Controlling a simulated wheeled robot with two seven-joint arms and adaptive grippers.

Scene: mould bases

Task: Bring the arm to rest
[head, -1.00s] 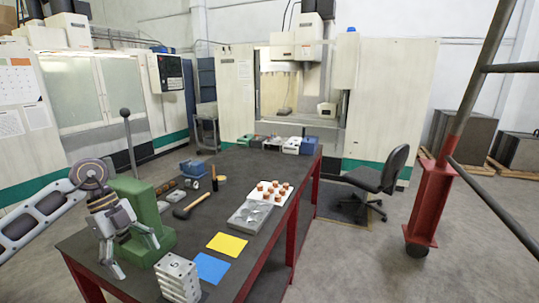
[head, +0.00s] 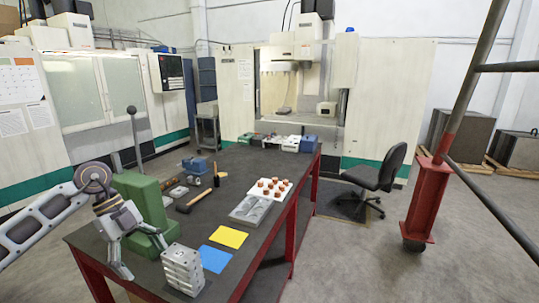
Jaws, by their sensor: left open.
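My left gripper (head: 143,257) is open and empty, with its two fingers spread and pointing down. In the head view it is at the lower left, by the near left part of the dark table (head: 184,229). It overlaps the green press (head: 143,192) in the picture, and I cannot tell whether they touch. My left arm comes in from the left edge. My right gripper is not in view.
A stacked metal mould block (head: 183,269) stands at the table's near end. Blue (head: 213,258) and yellow (head: 229,237) cards, a metal plate (head: 250,209), a white tray (head: 262,196) of copper-coloured pieces and a hammer (head: 196,201) lie beyond. A chair (head: 379,178) stands right.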

